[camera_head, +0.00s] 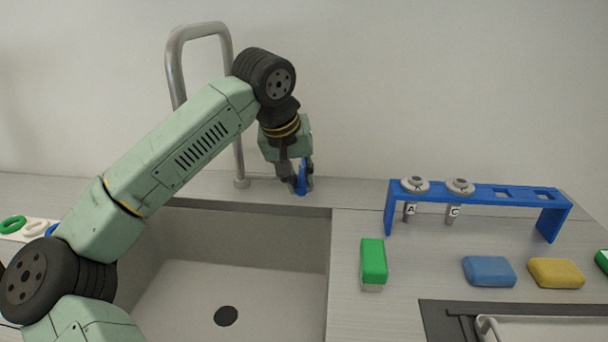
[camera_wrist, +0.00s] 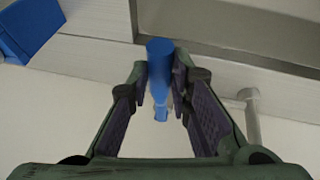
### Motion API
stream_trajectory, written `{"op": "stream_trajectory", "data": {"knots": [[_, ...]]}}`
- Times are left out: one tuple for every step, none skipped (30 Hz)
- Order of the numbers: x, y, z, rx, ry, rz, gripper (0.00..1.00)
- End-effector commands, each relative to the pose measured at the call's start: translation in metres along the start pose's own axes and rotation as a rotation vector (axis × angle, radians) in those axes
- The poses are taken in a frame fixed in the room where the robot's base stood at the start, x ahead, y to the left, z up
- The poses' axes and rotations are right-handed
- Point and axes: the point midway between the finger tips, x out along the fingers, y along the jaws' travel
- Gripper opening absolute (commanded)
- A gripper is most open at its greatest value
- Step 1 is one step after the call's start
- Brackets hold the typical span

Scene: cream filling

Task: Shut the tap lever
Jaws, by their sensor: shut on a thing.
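The blue tap lever (camera_head: 302,172) stands on the counter behind the sink, right of the grey tap (camera_head: 173,70). My gripper (camera_head: 298,183) reaches down over the lever and is shut on it. In the wrist view the lever (camera_wrist: 160,50) lies between the two fingers of my gripper (camera_wrist: 163,78). The fingers hide part of the lever. The tap's tall bent pipe rises behind my arm, which covers part of it. The foot of the pipe (camera_wrist: 250,95) also shows at the right in the wrist view.
The sink (camera_head: 190,290) lies empty in front, with a dark drain. To the right, a blue rack (camera_head: 505,199) holds two nozzles. A green-topped block (camera_head: 373,261), a blue sponge (camera_head: 489,271) and a yellow sponge (camera_head: 556,273) lie on the counter. The wall is close behind.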

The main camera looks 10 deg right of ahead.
Motion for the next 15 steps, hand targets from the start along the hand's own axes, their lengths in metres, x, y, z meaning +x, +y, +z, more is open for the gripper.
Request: {"op": "stream_trajectory", "data": {"knots": [[-0.0010,-0.0008,-0.0007,0.012,-0.002,0.006,0.00],[-0.0010,-0.0009,-0.0007,0.019,-0.004,0.010,0.00],[-0.0009,-0.0010,-0.0008,0.029,-0.006,0.013,0.00],[-0.0009,-0.0011,-0.0008,0.035,-0.007,0.015,0.00],[-0.0008,-0.0012,-0.0009,0.039,-0.008,0.017,0.00],[-0.0007,-0.0013,-0.0010,0.044,-0.008,0.019,0.00],[-0.0007,-0.0014,-0.0010,0.047,-0.009,0.020,0.00],[-0.0006,-0.0015,-0.0011,0.050,-0.009,0.021,0.00],[-0.0006,-0.0016,-0.0011,0.053,-0.010,0.022,0.00],[-0.0006,-0.0017,-0.0011,0.054,-0.010,0.023,0.00],[-0.0006,-0.0017,-0.0012,0.055,-0.010,0.023,0.00],[-0.0005,-0.0019,-0.0012,0.056,-0.010,0.023,0.00],[-0.0005,-0.0019,-0.0012,0.056,-0.010,0.023,0.00],[-0.0006,-0.0020,-0.0012,0.056,-0.010,0.023,0.00],[-0.0006,-0.0021,-0.0013,0.055,-0.010,0.023,0.00]]}}
